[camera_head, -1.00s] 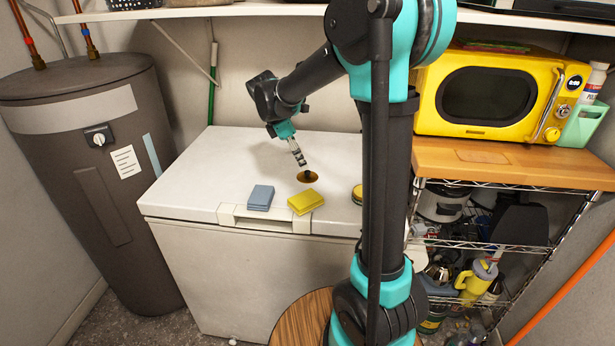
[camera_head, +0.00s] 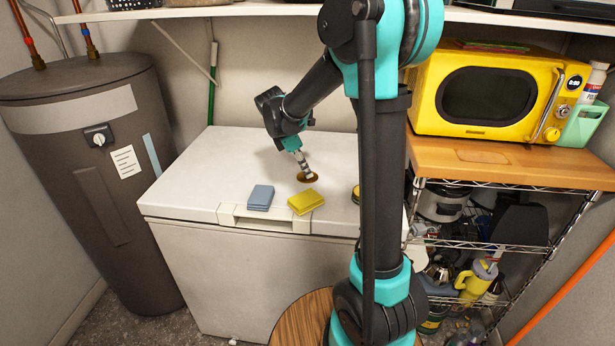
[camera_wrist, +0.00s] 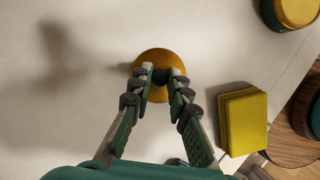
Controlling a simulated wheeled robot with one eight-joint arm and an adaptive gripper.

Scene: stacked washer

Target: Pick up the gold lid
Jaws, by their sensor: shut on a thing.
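The gold lid (camera_head: 307,177) is a small round disc on the white chest freezer top, behind the yellow sponge. In the wrist view the gold lid (camera_wrist: 150,58) lies at the fingertips, its near part covered by them. My gripper (camera_head: 305,172) reaches down to the lid from above. In the wrist view my gripper (camera_wrist: 161,76) has its fingertips close together over the lid's middle, shut on what looks like a dark knob there. The fingers hide most of the knob. The lid appears to rest on the freezer top.
A yellow sponge (camera_head: 306,201) and a blue-grey sponge (camera_head: 260,197) lie near the front edge of the freezer (camera_head: 190,185). A round yellow-topped tin (camera_wrist: 298,10) stands to the right. The freezer's left and back are clear.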

